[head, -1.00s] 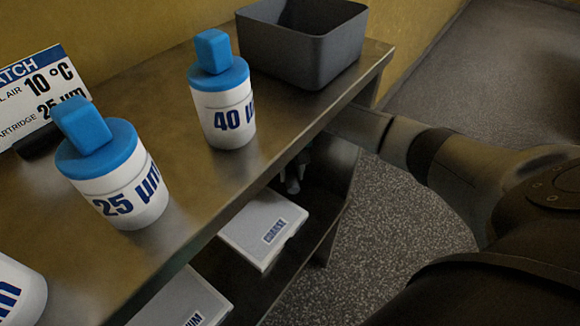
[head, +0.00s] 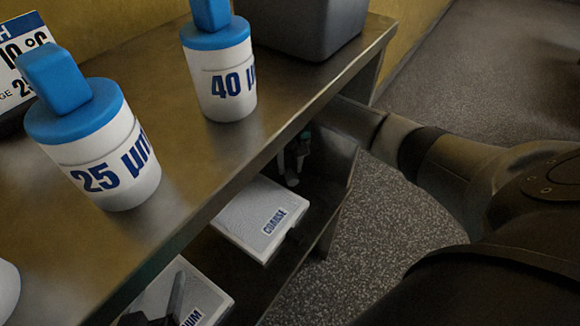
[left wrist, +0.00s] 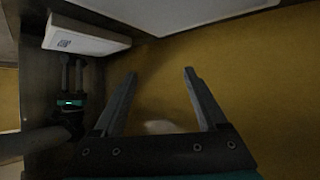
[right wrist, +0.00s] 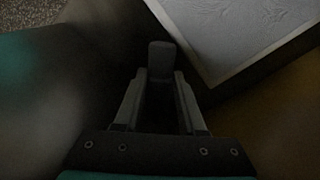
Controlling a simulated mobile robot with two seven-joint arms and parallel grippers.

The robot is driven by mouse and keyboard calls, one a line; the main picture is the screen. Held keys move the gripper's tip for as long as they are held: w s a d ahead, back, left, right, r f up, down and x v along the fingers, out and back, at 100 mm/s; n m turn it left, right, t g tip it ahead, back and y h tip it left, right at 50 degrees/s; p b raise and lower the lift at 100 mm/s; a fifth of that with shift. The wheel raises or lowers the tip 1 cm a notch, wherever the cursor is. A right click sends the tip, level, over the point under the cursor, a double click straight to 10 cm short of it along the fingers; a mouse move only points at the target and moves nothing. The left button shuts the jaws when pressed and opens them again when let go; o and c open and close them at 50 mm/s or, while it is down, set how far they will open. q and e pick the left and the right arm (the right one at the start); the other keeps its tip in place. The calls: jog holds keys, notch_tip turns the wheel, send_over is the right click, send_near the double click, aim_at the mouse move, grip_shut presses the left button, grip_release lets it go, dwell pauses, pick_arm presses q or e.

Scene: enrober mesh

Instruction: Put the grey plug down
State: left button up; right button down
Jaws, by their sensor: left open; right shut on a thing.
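The grey plug (right wrist: 160,58) shows in the right wrist view as a dark block between the fingertips of my right gripper (right wrist: 160,88), which is shut on it. In the head view my right gripper (head: 291,164) is under the tabletop, just behind the COARSE box; the plug cannot be made out there. The left wrist view also shows my right gripper (left wrist: 73,72), beside a white box. My left gripper (left wrist: 160,75) is open and empty, facing a yellow wall. In the head view part of my left gripper (head: 176,296) shows over the MEDIUM box.
A white COARSE box (head: 250,215) and a MEDIUM box (head: 150,297) sit on the lower shelf. On the tabletop stand blue-capped jars marked 25 µm (head: 125,165) and 40 µm (head: 225,85), a grey bin (head: 305,30) and a sign (head: 25,55).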

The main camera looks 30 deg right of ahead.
pick_arm(q)
jog(key=shift+d, duration=0.15)
jog(key=shift+w, duration=0.1)
jog(key=shift+d+r+t+h+b, duration=0.15)
jog(key=shift+d+t+h+b, duration=0.2)
jog(key=shift+t, duration=0.25)
pick_arm(e)
jog(key=shift+f, duration=0.3)
pick_arm(q)
jog(key=shift+d+r+t, duration=0.4)
jog(key=shift+d+t, duration=0.1)
jog(key=shift+d, duration=0.05)
pick_arm(e)
jog(key=shift+f, duration=0.35)
jog(key=shift+c, duration=2.4)
grip_release()
jog(key=shift+r, duration=0.1)
